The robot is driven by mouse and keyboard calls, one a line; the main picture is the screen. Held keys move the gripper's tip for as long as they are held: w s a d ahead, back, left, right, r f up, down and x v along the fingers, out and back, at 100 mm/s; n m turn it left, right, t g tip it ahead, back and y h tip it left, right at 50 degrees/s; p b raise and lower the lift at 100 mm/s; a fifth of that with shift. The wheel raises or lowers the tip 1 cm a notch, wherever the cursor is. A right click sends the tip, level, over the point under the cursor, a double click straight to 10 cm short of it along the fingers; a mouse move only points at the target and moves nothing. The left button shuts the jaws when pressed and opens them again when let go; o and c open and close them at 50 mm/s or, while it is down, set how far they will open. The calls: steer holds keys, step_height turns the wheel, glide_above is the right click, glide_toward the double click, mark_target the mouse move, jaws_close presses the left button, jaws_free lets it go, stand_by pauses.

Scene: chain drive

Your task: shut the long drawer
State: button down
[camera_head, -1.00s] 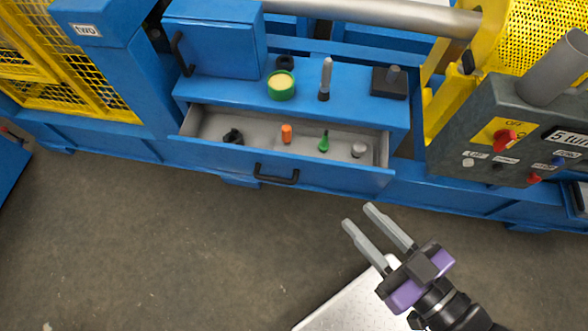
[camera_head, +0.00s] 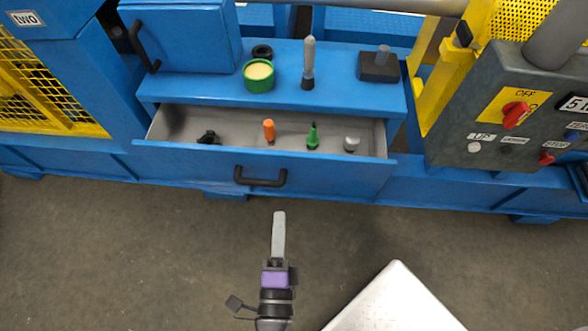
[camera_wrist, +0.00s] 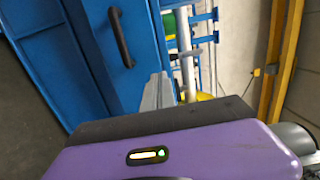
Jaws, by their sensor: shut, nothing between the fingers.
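The long blue drawer (camera_head: 330,178) is pulled open under the blue bench, with its grey inside showing. Its black handle (camera_head: 260,180) is at the middle of the front. In the drawer lie a black part (camera_head: 208,137), an orange-handled tool (camera_head: 269,131), a green tool (camera_head: 313,136) and a grey knob-like part (camera_head: 351,144). My gripper (camera_head: 279,215) is shut and empty, a little in front of the drawer and just below the handle in the picture, apart from it. In the wrist view the shut fingers (camera_wrist: 157,95) point toward a blue front with a black handle (camera_wrist: 120,38).
On the bench top stand a green tin (camera_head: 258,78), an upright grey-and-black tool (camera_head: 309,65) and a black block with a peg (camera_head: 380,65). A grey control panel (camera_head: 500,115) stands at the right.

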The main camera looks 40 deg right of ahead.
steer(key=d, duration=0.1)
steer(key=m+g, duration=0.1)
glide_toward(295, 157)
steer(key=shift+h, duration=0.4)
steer(key=x, duration=0.6)
steer(key=shift+w+d+f+b, duration=0.15)
steer(key=shift+w+f+b, duration=0.15)
steer(key=shift+w+b, duration=0.1)
steer(key=p+x, duration=0.1)
steer(key=x, duration=1.1)
steer(key=shift+w+d+p, duration=0.15)
steer(key=shift+w+p, duration=0.05)
steer(key=shift+p, duration=0.15)
steer(key=shift+w+d, duration=0.2)
steer(key=shift+d, duration=0.05)
steer(key=shift+d+r, duration=0.1)
steer(key=shift+s, duration=0.1)
